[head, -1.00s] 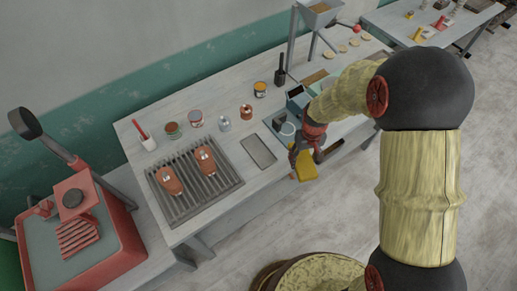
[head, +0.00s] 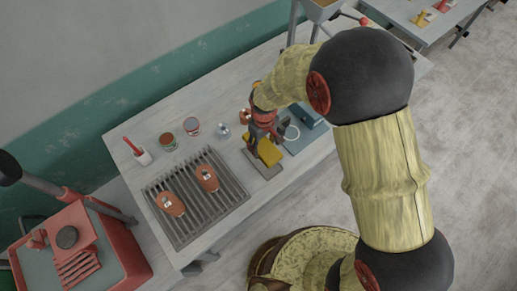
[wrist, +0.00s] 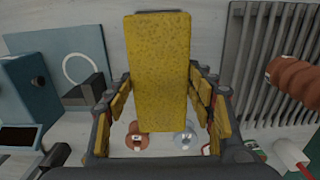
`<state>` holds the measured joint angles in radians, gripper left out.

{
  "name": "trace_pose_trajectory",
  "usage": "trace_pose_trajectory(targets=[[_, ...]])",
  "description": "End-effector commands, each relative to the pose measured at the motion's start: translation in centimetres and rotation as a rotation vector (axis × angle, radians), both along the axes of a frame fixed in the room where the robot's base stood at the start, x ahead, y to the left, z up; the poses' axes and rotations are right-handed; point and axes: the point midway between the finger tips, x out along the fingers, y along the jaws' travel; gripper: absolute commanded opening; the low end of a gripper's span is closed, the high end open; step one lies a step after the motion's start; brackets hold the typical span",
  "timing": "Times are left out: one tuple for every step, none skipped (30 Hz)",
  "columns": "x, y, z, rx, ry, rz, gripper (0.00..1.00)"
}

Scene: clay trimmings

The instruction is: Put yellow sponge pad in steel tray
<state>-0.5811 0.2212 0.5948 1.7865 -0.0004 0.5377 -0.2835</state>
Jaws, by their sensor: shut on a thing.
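The yellow sponge pad (head: 269,151) is between the fingers of my gripper (head: 263,138) in the head view. In the wrist view the pad (wrist: 160,60) stands out lengthwise between the two fingers of my gripper (wrist: 160,88), which are shut on it. The steel tray (head: 262,170) is a shallow grey rectangle on the bench, right of the slatted rack. The pad appears over the tray's far part and hides some of it; I cannot tell whether they touch. I cannot make out the tray in the wrist view.
The slatted rack (head: 185,228) with two brown-orange clay pieces (head: 207,178) lies left of the tray. A blue box (head: 306,115) and a white ring (head: 291,132) are to the right.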

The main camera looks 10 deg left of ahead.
Motion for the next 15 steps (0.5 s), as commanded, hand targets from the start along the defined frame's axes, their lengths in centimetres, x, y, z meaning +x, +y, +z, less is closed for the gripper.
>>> trace_pose_trajectory(targets=[[-0.2,-0.1,-0.8,-0.002,0.003,0.0,0.23],[-0.2,-0.1,-1.3,-0.003,0.004,0.0,0.23],[-0.2,-0.1,-2.0,-0.003,0.005,0.0,0.23],[-0.2,-0.1,-2.6,-0.003,0.005,0.0,0.23],[-0.2,-0.1,-3.2,-0.003,0.005,0.0,0.23],[-0.2,-0.1,-3.9,-0.003,0.005,0.0,0.23],[-0.1,-0.1,-4.3,-0.002,0.003,0.0,0.23],[-0.1,-0.1,-4.7,-0.002,0.003,0.0,0.23],[-0.1,-0.1,-5.2,-0.002,0.003,0.0,0.23],[-0.1,-0.1,-5.4,-0.002,0.003,0.0,0.23],[-0.1,-0.1,-5.6,-0.001,0.002,0.0,0.23],[-0.1,0.0,-5.8,-0.001,0.001,0.0,0.23],[0.0,-0.1,-6.0,-0.002,0.001,-0.001,0.23],[-0.1,-0.1,-6.2,-0.001,0.002,-0.001,0.23],[-0.1,-0.1,-6.5,-0.002,0.003,-0.001,0.23]])
